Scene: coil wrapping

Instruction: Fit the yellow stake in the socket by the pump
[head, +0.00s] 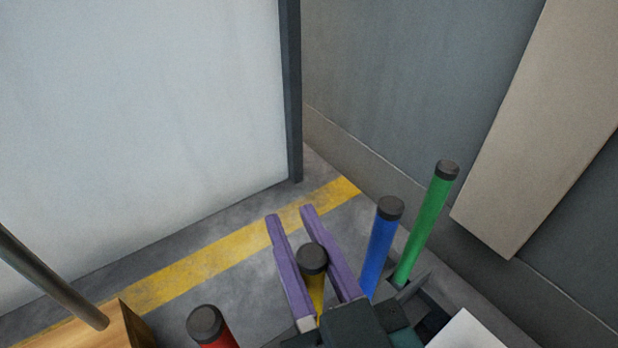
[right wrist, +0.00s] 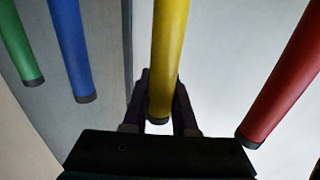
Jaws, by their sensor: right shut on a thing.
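The yellow stake (head: 318,290) has a black end cap and stands between the two purple fingers of my right gripper (head: 290,214), near the bottom of the head view. The right gripper is shut on it. In the right wrist view the yellow stake (right wrist: 169,55) runs down the middle, with the dark fingers (right wrist: 160,105) on both sides of it. Most of its length is hidden in the head view by its cap and my gripper. I cannot make out the pump or its socket in either view. My left gripper is not in view.
A red stake (head: 207,325) is left of my gripper; blue (head: 379,250) and green (head: 428,225) stakes stand close on its right. A grey rod (head: 55,278) and a wooden block (head: 105,328) are at lower left. A pale panel (head: 140,130) stands behind; yellow-striped floor (head: 215,262) is clear.

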